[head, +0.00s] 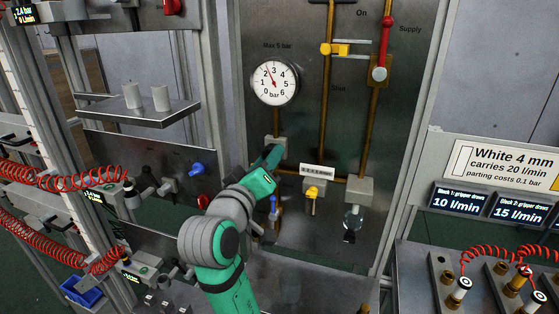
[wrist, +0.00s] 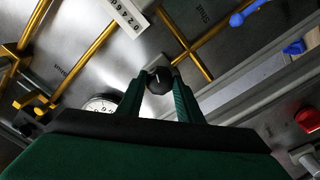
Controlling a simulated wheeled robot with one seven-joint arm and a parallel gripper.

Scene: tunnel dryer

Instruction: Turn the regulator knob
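The regulator knob (wrist: 159,80) is small, dark and round with a pale mark on its face. In the wrist view it sits between the two green fingertips of my gripper (wrist: 159,84) and fills the gap, so the fingers look closed on it. In the head view my gripper (head: 273,157) is at the grey regulator block (head: 276,146) below the gauge, and the knob is hidden there. The round pressure gauge (head: 274,83) has its red needle between 2 and 3 bar, under a "Max 5 bar" label. It also shows partly in the wrist view (wrist: 99,106).
A red supply lever (head: 385,38) and a yellow valve handle (head: 337,49) are on the upper panel. A yellow tap (head: 312,193) and a blue-handled valve (head: 273,206) are close to the right of my arm. A shelf (head: 138,113) with two white cylinders projects at left.

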